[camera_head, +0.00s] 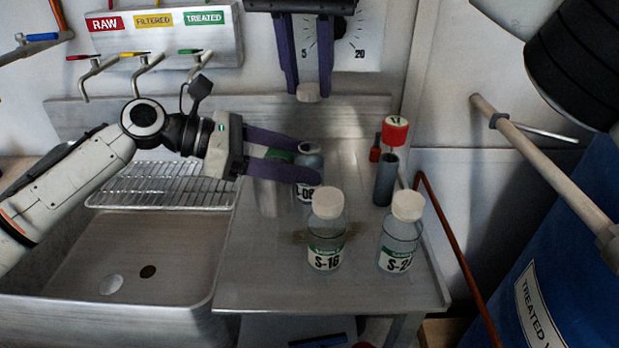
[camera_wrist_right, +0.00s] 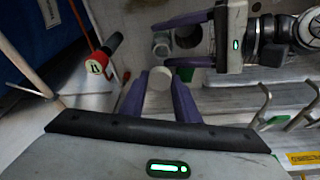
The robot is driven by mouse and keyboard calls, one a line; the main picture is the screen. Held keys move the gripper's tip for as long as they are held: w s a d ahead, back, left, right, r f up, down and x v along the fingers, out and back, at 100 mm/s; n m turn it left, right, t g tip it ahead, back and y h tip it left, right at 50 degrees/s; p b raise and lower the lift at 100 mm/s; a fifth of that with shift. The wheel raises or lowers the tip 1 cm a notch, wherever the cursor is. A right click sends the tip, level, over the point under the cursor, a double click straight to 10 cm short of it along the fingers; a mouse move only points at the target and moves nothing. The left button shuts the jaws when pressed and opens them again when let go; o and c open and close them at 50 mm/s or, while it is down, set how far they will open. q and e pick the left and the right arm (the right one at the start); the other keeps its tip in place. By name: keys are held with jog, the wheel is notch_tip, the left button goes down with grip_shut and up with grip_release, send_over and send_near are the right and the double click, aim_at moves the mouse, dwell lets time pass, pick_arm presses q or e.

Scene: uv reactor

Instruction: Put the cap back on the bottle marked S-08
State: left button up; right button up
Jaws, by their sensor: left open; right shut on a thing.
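The bottle marked S-08 (camera_head: 308,160) stands on the steel counter without a cap, its label partly covered. My left gripper (camera_head: 314,164) is open, with its purple fingers on either side of this bottle; I cannot tell whether they touch it. The bottle's open top also shows in the right wrist view (camera_wrist_right: 161,40). My right gripper (camera_head: 309,86) is shut on a white cap (camera_head: 309,93), held up near the back wall, behind and above the bottle. In the right wrist view the cap (camera_wrist_right: 158,82) sits between the fingertips.
Capped bottles S-16 (camera_head: 326,240) and S-24 (camera_head: 400,240) stand at the counter front. A grey tube (camera_head: 386,180) and a red-topped item (camera_head: 395,131) are to the right. A sink (camera_head: 110,285) with a wire rack (camera_head: 160,186) lies left. A blue barrel (camera_head: 570,250) is far right.

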pick_arm(q)
jog(key=shift+x, duration=1.3)
jog(key=shift+a, duration=0.1)
jog(key=shift+c, duration=0.2)
grip_shut()
pick_arm(e)
send_over(309, 139)
jog(key=shift+s+f, duration=0.2)
jog(key=shift+f, duration=1.05)
jog(key=shift+s+f, duration=0.15)
jog(key=shift+f, duration=1.1)
jog(key=shift+a+f, duration=0.1)
jog(key=shift+f, duration=0.8)
jog(key=shift+f, duration=0.55)
jog(key=o, duration=1)
